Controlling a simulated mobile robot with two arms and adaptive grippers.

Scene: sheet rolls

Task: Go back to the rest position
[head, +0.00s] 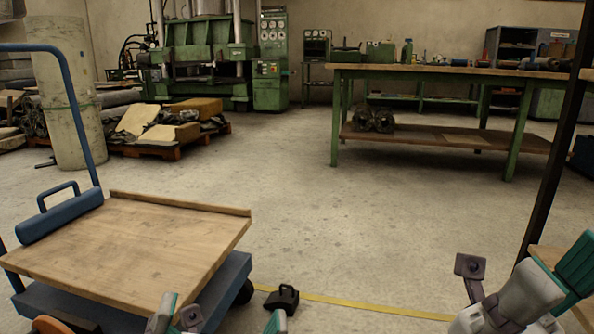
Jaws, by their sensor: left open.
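My left gripper (236,309) shows at the bottom edge, left of centre, in the head view. Its teal and grey finger parts stand apart, with a dark pad on the right one. It is open, and I see nothing between its fingers. It is in front of the near right corner of a wooden-topped trolley (130,245), overlapping that corner in the picture. My right arm's gripper (478,280) is at the lower right, with a grey pad and white and teal parts. Its other finger is not clear, so I cannot tell its opening.
The trolley has a blue handle (72,105). A yellow floor line (370,306) runs between the arms. A dark post (556,150) rises at the right. A green workbench (450,72) stands behind, and a loaded pallet (150,150) at the left.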

